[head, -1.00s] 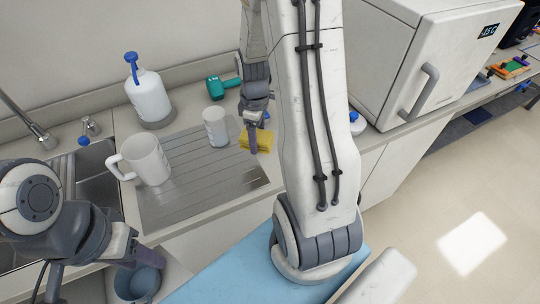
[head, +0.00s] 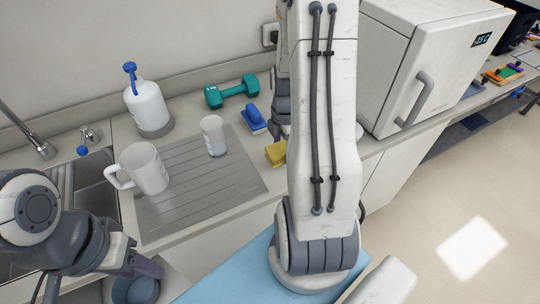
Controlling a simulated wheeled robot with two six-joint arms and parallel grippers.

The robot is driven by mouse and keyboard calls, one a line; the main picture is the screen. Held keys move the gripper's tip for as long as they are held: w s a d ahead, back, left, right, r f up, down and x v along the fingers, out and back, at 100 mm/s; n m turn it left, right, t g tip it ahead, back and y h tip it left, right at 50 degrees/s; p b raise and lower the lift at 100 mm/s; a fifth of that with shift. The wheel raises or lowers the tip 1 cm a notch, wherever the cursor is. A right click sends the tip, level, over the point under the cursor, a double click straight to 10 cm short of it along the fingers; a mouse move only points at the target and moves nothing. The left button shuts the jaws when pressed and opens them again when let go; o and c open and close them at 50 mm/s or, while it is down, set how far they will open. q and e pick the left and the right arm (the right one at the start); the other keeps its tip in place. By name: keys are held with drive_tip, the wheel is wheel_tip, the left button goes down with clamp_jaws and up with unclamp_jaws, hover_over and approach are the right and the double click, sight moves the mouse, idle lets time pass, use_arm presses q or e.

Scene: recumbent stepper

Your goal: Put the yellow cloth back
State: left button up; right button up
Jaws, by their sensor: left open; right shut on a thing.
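The yellow cloth (head: 276,153) shows at the right edge of the grooved metal drainboard, partly hidden behind my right arm. My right gripper (head: 282,132) is mostly hidden behind that arm, just above the cloth; its fingertips do not show clearly. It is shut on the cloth. I cannot tell whether the cloth touches the counter. My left gripper (head: 148,268) is open and empty at the lower left, over a dark blue-grey bucket (head: 136,288).
On the drainboard (head: 200,190) stand a white jug (head: 146,168) and a small beaker (head: 213,136). Behind are a pump bottle (head: 147,105), a teal dumbbell (head: 231,92) and a blue object (head: 254,120). A white oven-like box (head: 430,60) stands right. The sink is left.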

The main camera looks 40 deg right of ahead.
drive_tip(key=w+f, duration=0.1)
drive_tip(key=w+a, duration=0.1)
drive_tip(key=w+f, duration=0.1)
drive_tip(key=w, duration=0.1)
drive_tip(key=shift+a+f+p, duration=0.25)
drive_tip(key=shift+f+p, duration=0.1)
drive_tip(key=shift+p, duration=0.05)
wheel_tip(320, 180, down, 3)
drive_tip(key=shift+f+p, duration=0.1)
drive_tip(key=shift+p, duration=0.35)
drive_tip(key=shift+f, duration=0.3)
drive_tip(key=shift+f, duration=0.15)
drive_tip(key=o, duration=1.2)
drive_tip(key=shift+o, duration=0.2)
